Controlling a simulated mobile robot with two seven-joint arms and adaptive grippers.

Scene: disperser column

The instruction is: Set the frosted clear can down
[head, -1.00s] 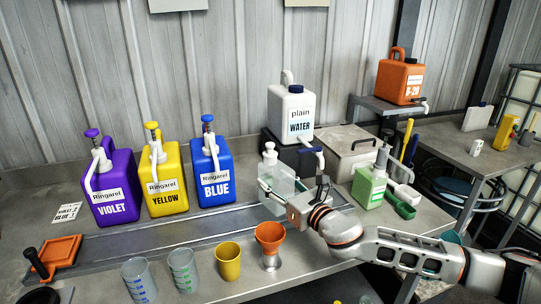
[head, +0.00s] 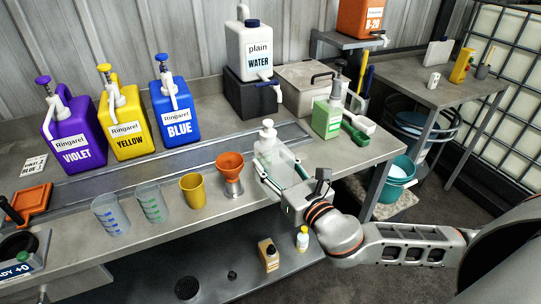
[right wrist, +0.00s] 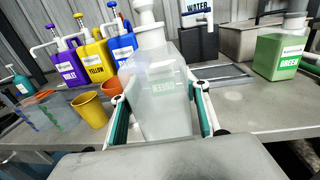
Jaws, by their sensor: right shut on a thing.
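The frosted clear can (head: 284,170) has a white pump top and is upright near the front edge of the grey bench (head: 335,152), right of the orange funnel (head: 230,165). My right gripper (head: 275,163) is shut around its sides. In the right wrist view the can (right wrist: 160,88) fills the middle between the two fingers, and a faint mirrored label shows through it. Its base is hidden by the gripper, so I cannot tell whether it touches the bench. My left gripper is not in view.
Violet (head: 75,138), yellow (head: 124,128) and blue (head: 176,112) cans stand behind the grooved rail. The water can (head: 250,50) stands on a dark block. A green can (head: 327,119) stands to the right. A yellow cup (head: 193,190) and clear beakers line the front edge.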

